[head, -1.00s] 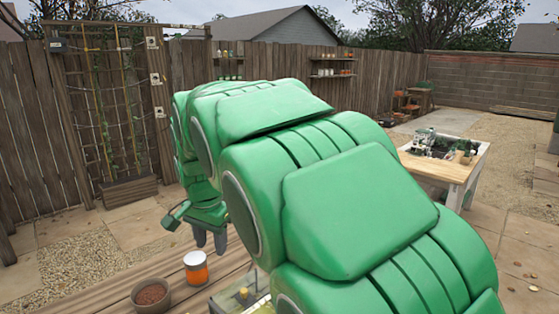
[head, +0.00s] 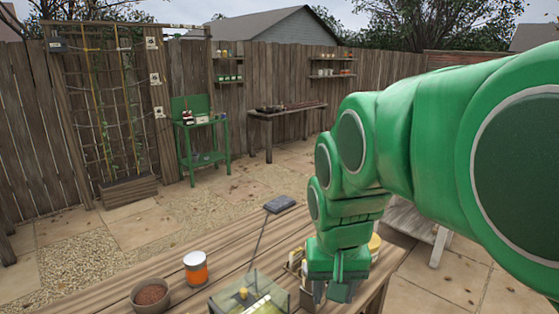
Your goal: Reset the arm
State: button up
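My green arm reaches in from the right edge of the head view, with its end pointing down over the right part of the wooden table (head: 120,285). My gripper (head: 333,290) is at the lower middle, above or beside the things on that table. A grey finger shows at its left; a green part of the wrist covers most of the rest, so its opening cannot be judged. I see nothing clearly held in it.
Behind are a green stand (head: 203,150), a wooden bench (head: 287,110) and a trellis (head: 105,110).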

jog(key=s+d+f+g, duration=0.1)
jog(key=s+f, duration=0.3)
jog(key=s, duration=0.4)
jog(key=s+d+f+g, duration=0.2)
jog(key=s+d+f, duration=0.2)
jog(key=s, duration=0.5)
jog(key=shift+d, duration=0.35)
